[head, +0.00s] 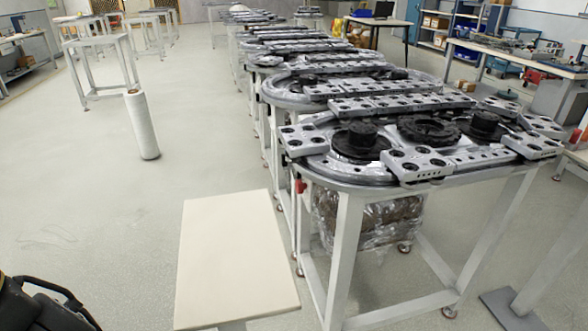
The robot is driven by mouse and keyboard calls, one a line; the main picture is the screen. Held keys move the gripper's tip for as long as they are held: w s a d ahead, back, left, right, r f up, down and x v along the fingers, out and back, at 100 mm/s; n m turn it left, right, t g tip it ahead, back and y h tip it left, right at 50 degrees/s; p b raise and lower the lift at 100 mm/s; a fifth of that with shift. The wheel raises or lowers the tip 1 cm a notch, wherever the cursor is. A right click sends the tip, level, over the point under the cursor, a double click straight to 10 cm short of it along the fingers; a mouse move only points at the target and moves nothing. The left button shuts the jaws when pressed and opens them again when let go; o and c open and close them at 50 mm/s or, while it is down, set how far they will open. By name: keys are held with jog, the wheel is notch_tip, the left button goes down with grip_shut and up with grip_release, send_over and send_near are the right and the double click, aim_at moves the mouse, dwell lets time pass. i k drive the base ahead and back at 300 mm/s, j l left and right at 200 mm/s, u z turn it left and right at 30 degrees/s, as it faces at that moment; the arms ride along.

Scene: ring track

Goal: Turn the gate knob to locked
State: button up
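No gate knob can be made out for certain in the head view. The nearest ring track table (345,185) stands right of centre, with a grey oval top carrying perforated metal blocks and black round wheels. A small red part (300,186) sits at its left corner, just under the top; it is too small to tell what it is. My gripper is not in view. A dark part with a black loop shows at the bottom left corner; I cannot tell whether it belongs to me.
A cream flat-topped stand (230,255) is in front, left of the nearest track table. A white roll (141,125) stands upright on the floor. More track tables run away behind. Clear floor lies to the left. A workbench (510,58) and blue shelves (466,22) are at the back right.

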aim_at(299, 185)
jog(key=i+j+u, duration=0.1)
jog(key=j, duration=0.3)
jog(key=i+j, duration=0.15)
jog(key=j, duration=0.2)
jog(key=i+j+u, duration=0.15)
jog(key=j, duration=0.2)
jog(key=i+j+u, duration=0.1)
jog(key=j, duration=0.3)
